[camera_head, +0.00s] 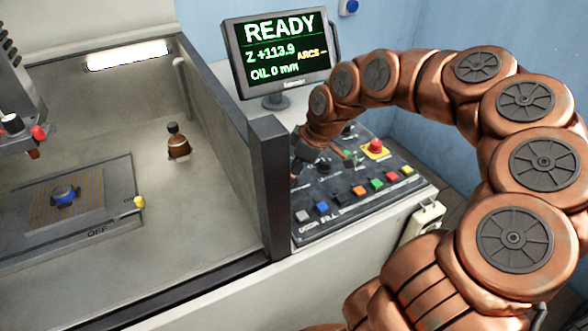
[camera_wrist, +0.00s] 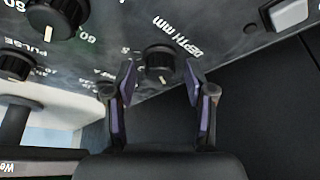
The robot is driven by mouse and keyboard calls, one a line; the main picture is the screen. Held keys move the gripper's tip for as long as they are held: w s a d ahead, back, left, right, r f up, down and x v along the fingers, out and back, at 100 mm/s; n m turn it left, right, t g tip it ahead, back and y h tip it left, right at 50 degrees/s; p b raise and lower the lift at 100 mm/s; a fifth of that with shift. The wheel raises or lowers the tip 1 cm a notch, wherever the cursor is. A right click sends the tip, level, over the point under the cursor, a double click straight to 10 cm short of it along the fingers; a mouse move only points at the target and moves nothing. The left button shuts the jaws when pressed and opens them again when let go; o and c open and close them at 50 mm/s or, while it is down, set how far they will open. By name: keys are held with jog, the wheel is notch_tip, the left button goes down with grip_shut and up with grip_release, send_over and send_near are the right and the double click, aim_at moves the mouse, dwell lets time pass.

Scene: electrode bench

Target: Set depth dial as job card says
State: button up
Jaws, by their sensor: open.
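The depth dial (camera_wrist: 158,62) is a black ribbed knob with a pale pointer mark, beside the printed words DEPTH mm in the wrist view. My gripper (camera_wrist: 160,82) is open, with one purple-padded finger on each side of the dial in that view. I cannot tell whether the fingers touch it. In the head view my gripper (camera_head: 300,160) is over the left part of the control panel (camera_head: 337,218), and my wrist hides the dial. The dial's exact reading is too small to tell. No job card is readable in these frames.
Other knobs, one marked PULSE (camera_wrist: 18,62), sit left of the dial in the wrist view. A red stop button (camera_head: 375,147) and several coloured buttons are on the panel. The monitor (camera_head: 278,55) reads READY, Z +113.9, OIL 0 mm. A dark tank post (camera_head: 270,185) stands close left.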

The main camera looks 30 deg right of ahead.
grip_shut()
dwell(0.3)
jog(key=shift+f, duration=0.1)
jog(key=m+b, duration=0.1)
jog(key=b, duration=0.1)
jog(key=shift+f+m+t+b, duration=0.15)
jog(key=shift+m+t+b, duration=0.15)
jog(key=shift+m+b, duration=0.1)
jog(key=m+h+b, duration=0.1)
jog(key=m+b, duration=0.1)
jog(key=shift+s+a+b, duration=0.1)
jog(key=shift+b, duration=0.25)
jog(key=m+h+b, duration=0.1)
jog(key=m, duration=0.1)
jog(key=m+b, duration=0.1)
jog(key=m, duration=0.1)
jog(key=shift+a+t+h, duration=0.1)
jog(key=shift+t+h, duration=0.2)
jog(key=shift+h, duration=0.1)
jog(key=shift+a+r+m+h+b, duration=0.1)
jog(key=shift+m+h+b, duration=0.4)
jog(key=shift+m, duration=0.5)
jog(key=shift+a+r+m+h+b, duration=0.1)
jog(key=shift+m+h+b, duration=0.2)
jog(key=shift+m+b, duration=0.5)
jog(key=shift+m, duration=0.3)
